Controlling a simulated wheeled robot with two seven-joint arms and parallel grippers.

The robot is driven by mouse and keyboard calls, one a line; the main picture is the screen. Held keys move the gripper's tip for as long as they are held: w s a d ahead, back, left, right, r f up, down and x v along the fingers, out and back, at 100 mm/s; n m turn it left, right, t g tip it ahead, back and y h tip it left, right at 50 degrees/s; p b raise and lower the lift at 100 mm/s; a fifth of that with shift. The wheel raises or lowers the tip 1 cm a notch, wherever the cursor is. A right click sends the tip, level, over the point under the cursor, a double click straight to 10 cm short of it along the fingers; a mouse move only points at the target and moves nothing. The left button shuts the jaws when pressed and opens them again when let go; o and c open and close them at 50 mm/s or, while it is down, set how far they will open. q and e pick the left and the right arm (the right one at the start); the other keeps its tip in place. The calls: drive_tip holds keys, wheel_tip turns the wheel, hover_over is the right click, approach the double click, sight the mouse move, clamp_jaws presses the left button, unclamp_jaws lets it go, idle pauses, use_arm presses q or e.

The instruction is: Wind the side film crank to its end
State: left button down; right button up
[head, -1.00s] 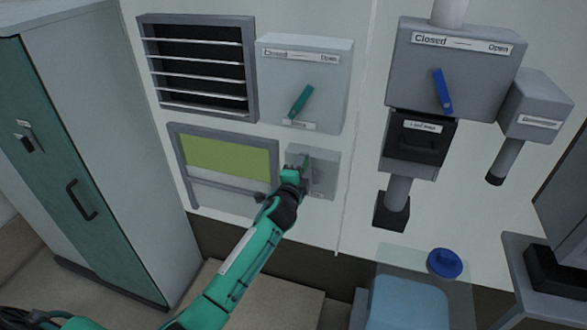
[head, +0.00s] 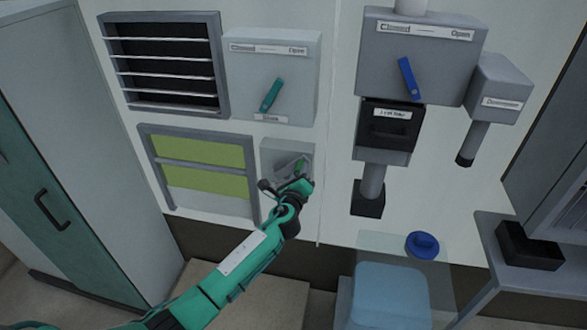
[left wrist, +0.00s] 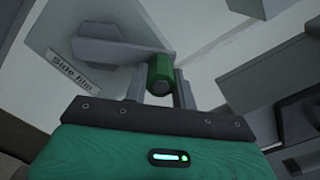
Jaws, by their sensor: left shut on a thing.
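The side film crank's grey box (head: 272,150) is on the wall, right of the film window (head: 147,160). Its green handle (head: 300,165) is partly hidden by my left gripper (head: 299,172). In the left wrist view the green knob (left wrist: 160,68) sits between the two fingers of my left gripper (left wrist: 160,85), which is shut on it. A grey crank arm (left wrist: 95,52) runs left from the knob, near the "Side film" label (left wrist: 72,74). In the window a grey bar (head: 200,165) crosses the green film (head: 205,182), with green above and below it. My right gripper is not in view.
Above are a slatted vent (head: 160,62) and a box with a green lever (head: 271,95). To the right are a box with a blue lever (head: 409,78) and a downpipe box (head: 500,88). A blue-lidded clear tank (head: 390,300) stands below right.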

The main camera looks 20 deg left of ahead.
use_arm(q)
wheel_tip(320, 180, down, 6)
drive_tip(key=d+m+b, duration=0.1)
drive_tip(key=d+m, duration=0.1)
drive_tip(key=m, duration=0.5)
drive_tip(key=shift+f, duration=0.2)
drive_tip(key=shift+d+f, duration=0.1)
drive_tip(key=c, duration=1.1)
unclamp_jaws()
drive_tip(key=shift+c, duration=0.2)
